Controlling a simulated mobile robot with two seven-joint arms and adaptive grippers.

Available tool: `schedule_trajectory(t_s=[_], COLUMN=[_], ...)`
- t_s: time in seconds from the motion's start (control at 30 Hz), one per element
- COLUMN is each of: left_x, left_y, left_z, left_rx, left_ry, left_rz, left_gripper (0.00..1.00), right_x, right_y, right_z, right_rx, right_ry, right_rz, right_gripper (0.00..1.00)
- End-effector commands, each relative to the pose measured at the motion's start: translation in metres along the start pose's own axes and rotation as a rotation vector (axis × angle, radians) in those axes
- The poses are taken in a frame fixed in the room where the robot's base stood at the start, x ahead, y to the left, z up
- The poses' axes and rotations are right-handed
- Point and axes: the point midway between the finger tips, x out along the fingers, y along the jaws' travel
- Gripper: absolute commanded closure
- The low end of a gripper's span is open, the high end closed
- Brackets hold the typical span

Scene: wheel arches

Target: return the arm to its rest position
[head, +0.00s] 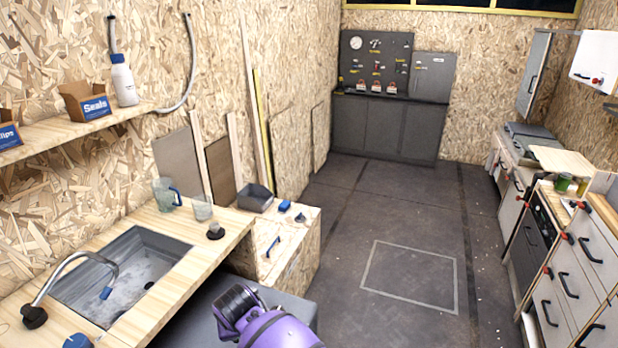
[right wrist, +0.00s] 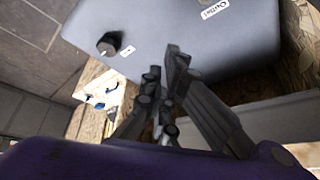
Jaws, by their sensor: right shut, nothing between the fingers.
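My right gripper (right wrist: 165,66) shows in the right wrist view with its dark fingers brought together and nothing between them. Beyond the fingers is a grey tank (right wrist: 230,32) with a black cap and a white label reading "Outlet". I cannot tell whether the fingers touch it. In the head view, a purple and black part of my arm (head: 275,330) is at the bottom centre, over a grey surface beside the wooden counter. The right gripper's fingers do not show there. My left gripper is in neither view.
A wooden counter (head: 215,250) with a sink (head: 120,275), tap (head: 75,262), jug (head: 166,195) and glass (head: 202,208) lies at left. A low wooden box (head: 300,258) stands beyond it with a grey bin (head: 255,198). The floor (head: 410,230) is clear; cabinets (head: 570,265) line the right.

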Motion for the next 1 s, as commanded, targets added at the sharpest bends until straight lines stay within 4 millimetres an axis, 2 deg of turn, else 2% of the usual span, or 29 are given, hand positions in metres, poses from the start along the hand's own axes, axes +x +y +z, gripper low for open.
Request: schedule_trajectory(t_s=[0.03,0.1,0.2,0.37,0.47,0.57,0.67,0.77,0.8,0.87,0.9,1.0], left_x=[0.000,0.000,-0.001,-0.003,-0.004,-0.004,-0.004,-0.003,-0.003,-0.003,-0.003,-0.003], left_y=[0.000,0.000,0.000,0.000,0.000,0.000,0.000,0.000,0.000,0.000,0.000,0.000], left_z=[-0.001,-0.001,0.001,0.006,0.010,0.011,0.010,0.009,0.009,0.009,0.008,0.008], left_rx=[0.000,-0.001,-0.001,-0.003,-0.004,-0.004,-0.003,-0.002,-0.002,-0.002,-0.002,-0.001], left_ry=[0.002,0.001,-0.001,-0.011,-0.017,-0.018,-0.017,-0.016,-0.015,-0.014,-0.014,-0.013], left_rz=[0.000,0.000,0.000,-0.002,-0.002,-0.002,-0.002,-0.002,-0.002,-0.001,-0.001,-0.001], left_gripper=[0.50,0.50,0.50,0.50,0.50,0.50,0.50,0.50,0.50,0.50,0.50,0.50], right_x=[-0.008,-0.019,-0.027,-0.033,-0.035,-0.039,-0.047,-0.058,-0.063,-0.071,-0.077,-0.089], right_y=[-0.005,-0.010,-0.002,0.028,0.059,0.100,0.146,0.187,0.202,0.222,0.233,0.252], right_z=[-0.018,-0.038,-0.046,-0.032,-0.008,0.031,0.084,0.146,0.172,0.213,0.241,0.308], right_rx=[-0.021,-0.050,-0.061,-0.039,-0.010,0.027,0.064,0.097,0.108,0.126,0.139,0.171], right_ry=[0.055,0.150,0.273,0.407,0.478,0.539,0.581,0.589,0.583,0.565,0.545,0.477], right_rz=[-0.028,-0.080,-0.143,-0.177,-0.168,-0.131,-0.068,0.006,0.036,0.078,0.104,0.153], right_gripper=[1.00,1.00,1.00,1.00,1.00,1.00,1.00,1.00,1.00,1.00,1.00,1.00])
